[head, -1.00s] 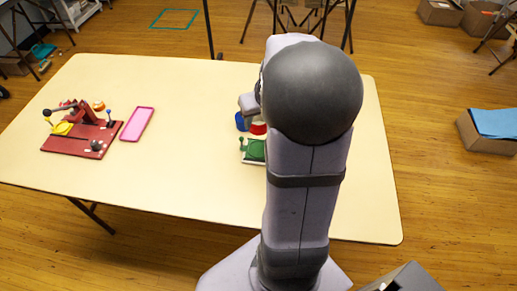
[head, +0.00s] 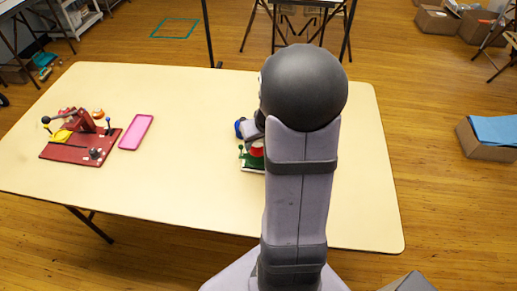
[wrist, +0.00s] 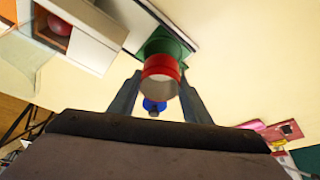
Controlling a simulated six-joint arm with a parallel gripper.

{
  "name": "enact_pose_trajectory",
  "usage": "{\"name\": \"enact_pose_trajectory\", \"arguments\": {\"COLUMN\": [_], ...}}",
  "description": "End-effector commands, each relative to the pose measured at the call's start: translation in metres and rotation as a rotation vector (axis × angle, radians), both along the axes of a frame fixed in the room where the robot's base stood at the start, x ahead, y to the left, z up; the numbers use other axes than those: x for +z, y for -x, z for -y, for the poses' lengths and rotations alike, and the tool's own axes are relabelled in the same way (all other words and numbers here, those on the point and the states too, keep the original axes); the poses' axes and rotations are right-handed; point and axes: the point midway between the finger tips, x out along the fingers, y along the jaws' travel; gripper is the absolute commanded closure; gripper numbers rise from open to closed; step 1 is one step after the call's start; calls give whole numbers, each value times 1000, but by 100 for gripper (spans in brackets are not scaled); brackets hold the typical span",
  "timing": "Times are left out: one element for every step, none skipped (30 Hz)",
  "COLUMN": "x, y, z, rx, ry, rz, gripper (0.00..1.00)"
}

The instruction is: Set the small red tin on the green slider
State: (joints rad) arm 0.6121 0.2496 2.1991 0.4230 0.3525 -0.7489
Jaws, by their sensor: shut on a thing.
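The small red tin (head: 257,148) is between the fingers of my gripper (wrist: 160,76), which is shut on it. In the wrist view the tin (wrist: 161,67) shows a red wall and a pale end. The green slider (head: 253,163) lies on the table just below the tin in the head view, partly hidden by my arm. In the wrist view the green slider (wrist: 166,42) is directly behind the tin. I cannot tell whether the tin touches it. My gripper is mostly hidden behind my arm in the head view.
A blue object (head: 239,128) stands close behind the slider. On the left of the table (head: 190,170) are a red board (head: 70,152) with levers and a yellow piece (head: 62,136), and a pink tray (head: 136,132). The table's middle is clear.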

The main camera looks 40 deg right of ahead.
Motion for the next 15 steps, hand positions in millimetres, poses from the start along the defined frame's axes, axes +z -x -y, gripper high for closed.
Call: {"name": "enact_pose_trajectory", "arguments": {"x": [-4,-8,-12,-17,-21,-26,-29,-32,-35,-36,-37,-37,-37,-37,-37], "y": [1,1,1,1,1,1,1,1,1,1,1,1,1,1,1], "z": [0,0,0,0,0,0,0,0,0,0,0,0,0,0,0], "rx": [0,0,0,-2,0,-1,0,0,-1,0,0,0,0,0,0], "ry": [-1,-1,-1,-2,-2,-2,-2,-2,-1,-1,0,0,1,1,1], "rz": [-2,-3,-4,-4,-4,-3,-3,-3,-3,-3,-2,-2,-1,-1,-1], "gripper": [82,82,82,82,82,82,82,82,82,82,82,82,82,82,82]}}
